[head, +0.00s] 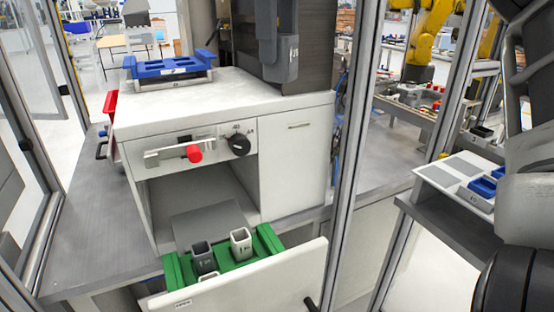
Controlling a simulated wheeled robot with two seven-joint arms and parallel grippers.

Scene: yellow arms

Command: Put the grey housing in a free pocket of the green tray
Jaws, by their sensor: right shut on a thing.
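The green tray (271,240) sits in the open drawer at the lower middle. A dark grey square housing (204,258) and a light grey square housing (241,244) stand upright in it. A pale rim shows in front of the dark one, mostly hidden by the drawer front. My right gripper (522,65) is large and close at the right edge, apart from the tray. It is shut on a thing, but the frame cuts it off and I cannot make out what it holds. My left gripper is out of view.
The white drawer front (250,285) stands before the tray. The white cabinet (290,160) rises behind, with a red knob (194,153) and a blue fixture (172,67) on top. A metal post (352,150) stands right of it. A white tray with blue parts (455,182) is at right.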

